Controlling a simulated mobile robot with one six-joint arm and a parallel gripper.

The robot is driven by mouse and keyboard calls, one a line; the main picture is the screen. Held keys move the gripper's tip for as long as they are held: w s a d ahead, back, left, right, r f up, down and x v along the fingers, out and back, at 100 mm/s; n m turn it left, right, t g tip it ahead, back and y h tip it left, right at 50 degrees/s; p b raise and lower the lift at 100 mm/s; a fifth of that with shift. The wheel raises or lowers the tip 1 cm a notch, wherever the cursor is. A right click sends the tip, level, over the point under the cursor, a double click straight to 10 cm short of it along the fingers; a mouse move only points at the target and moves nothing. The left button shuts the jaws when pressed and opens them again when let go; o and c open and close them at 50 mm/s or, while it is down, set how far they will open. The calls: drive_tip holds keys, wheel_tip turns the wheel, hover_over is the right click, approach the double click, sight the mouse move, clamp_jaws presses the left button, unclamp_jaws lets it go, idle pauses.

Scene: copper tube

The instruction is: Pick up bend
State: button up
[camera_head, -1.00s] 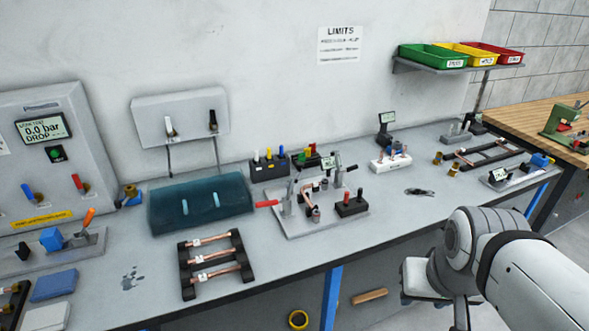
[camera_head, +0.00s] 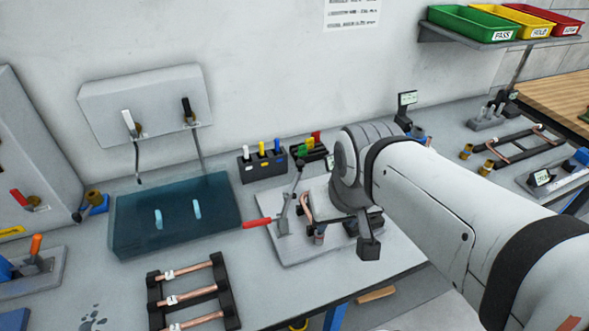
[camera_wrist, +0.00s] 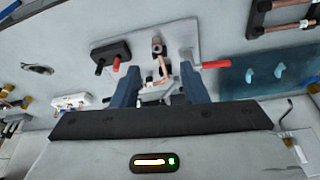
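The copper bend (camera_head: 305,204) sits in the clamp fixture (camera_head: 290,245) on the bench, partly hidden behind my arm in the head view. In the wrist view the bend (camera_wrist: 163,70) shows between and beyond the fingertips, near a dark cylindrical part (camera_wrist: 157,46). My gripper (camera_wrist: 160,80) is open, with its two dark blue fingers apart and nothing visible held between them. It points toward the fixture; the exact gap to the bend is hard to tell.
A red-handled toggle clamp (camera_head: 257,223) stands close to the bend. A black block with red and black knobs (camera_wrist: 113,54) is beside it. A teal tray (camera_head: 130,238) and a rack of copper tubes (camera_head: 230,309) lie left. Coloured bins (camera_head: 475,27) sit on a shelf.

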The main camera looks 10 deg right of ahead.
drive_tip(key=m+g+h+b, duration=0.1)
drive_tip(key=m+h+b, duration=0.3)
drive_tip(key=m+b, duration=0.25)
approach(305, 195)
drive_tip(key=p+x, duration=0.2)
drive_tip(key=x, duration=0.6)
drive_tip(key=shift+a, duration=0.1)
clamp_jaws()
